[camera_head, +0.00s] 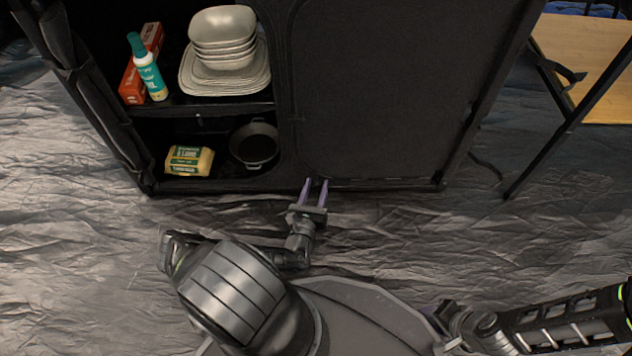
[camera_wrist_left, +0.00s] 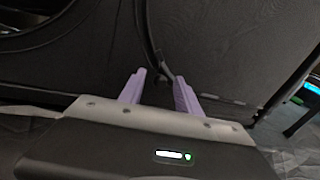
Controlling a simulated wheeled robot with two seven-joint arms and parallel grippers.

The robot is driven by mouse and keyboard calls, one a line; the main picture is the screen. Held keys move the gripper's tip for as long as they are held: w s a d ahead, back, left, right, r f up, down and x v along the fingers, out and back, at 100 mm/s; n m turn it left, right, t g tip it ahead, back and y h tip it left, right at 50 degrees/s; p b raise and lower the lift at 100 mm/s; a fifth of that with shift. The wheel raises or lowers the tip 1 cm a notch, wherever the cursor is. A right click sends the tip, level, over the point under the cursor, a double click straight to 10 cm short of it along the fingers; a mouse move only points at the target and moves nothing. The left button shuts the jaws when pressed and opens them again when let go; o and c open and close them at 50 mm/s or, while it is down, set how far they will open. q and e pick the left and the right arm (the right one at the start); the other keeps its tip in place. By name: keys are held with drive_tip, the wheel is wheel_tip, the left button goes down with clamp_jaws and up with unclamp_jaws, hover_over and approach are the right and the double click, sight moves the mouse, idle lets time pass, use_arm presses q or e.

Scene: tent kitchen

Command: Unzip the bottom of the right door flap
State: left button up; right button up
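The right door flap (camera_head: 400,90) is a dark fabric panel, hanging closed over the right half of the black cabinet. Its rounded lower left corner and bottom seam lie near my left gripper (camera_head: 314,186). That gripper is open, with its purple fingers apart at the cabinet's bottom edge. In the left wrist view, the left gripper (camera_wrist_left: 160,90) points at the flap (camera_wrist_left: 235,45), and a small dark zipper pull (camera_wrist_left: 160,74) shows between or just beyond the fingertips. I cannot tell whether they touch it. My right gripper (camera_head: 447,312) is low at the right, its fingers not clear.
The left compartment is open, with bowls (camera_head: 223,30), plates (camera_head: 200,78), a teal-capped bottle (camera_head: 150,75), a yellow pack (camera_head: 189,160) and a dark pan (camera_head: 255,145). A wooden table (camera_head: 590,60) stands at the right. Wrinkled grey ground (camera_head: 80,250) is clear in front.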

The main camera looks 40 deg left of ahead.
use_arm(q)
drive_tip(key=shift+c, duration=0.6)
clamp_jaws()
idle(0.8)
